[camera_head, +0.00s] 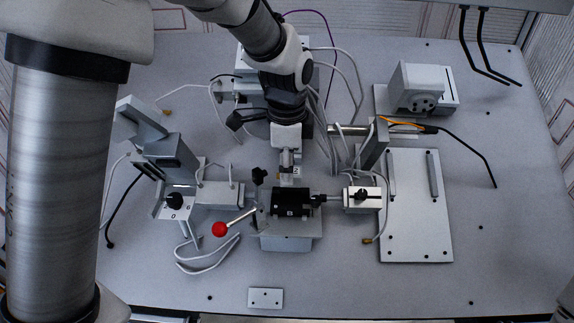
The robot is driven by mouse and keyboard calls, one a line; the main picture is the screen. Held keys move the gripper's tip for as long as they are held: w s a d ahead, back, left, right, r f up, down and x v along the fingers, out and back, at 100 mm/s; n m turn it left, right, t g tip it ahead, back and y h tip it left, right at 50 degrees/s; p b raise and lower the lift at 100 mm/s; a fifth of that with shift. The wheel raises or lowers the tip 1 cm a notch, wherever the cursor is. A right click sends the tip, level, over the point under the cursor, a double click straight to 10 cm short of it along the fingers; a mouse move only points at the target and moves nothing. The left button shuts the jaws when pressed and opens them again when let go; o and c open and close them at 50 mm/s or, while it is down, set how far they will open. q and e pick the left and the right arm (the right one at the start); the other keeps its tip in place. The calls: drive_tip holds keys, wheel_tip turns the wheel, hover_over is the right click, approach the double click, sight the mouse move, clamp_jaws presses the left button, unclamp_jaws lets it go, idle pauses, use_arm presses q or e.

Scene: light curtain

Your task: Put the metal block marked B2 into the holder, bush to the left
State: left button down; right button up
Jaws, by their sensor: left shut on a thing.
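My left gripper (286,158) comes down from the top centre and is shut on a small pale metal block (291,173). A mark that looks like a 2 shows on the block; the rest of the marking and the bush are too small or hidden to tell. The block is just above and behind a black fixture (292,203) on a grey base, which looks like the holder. From this angle I cannot tell whether block and fixture touch. My right gripper is not in view.
A lever with a red ball (219,229) sticks out left of the fixture. Grey units with cables stand at left (172,158) and right (362,199). A flat plate (416,220) lies further right. A small plate (265,298) lies at the front edge. The front right is clear.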

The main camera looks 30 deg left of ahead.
use_arm(q)
drive_tip(key=shift+f+b, duration=1.2)
drive_tip(key=shift+f, duration=0.9)
drive_tip(key=shift+p, duration=0.3)
drive_tip(key=shift+f+b, duration=0.45)
drive_tip(key=shift+f, duration=0.5)
drive_tip(key=c, duration=0.7)
unclamp_jaws()
drive_tip(key=shift+o, duration=0.2)
drive_tip(key=shift+s+r+p, duration=0.1)
drive_tip(key=shift+r+p, duration=2.7)
drive_tip(key=shift+p, duration=0.05)
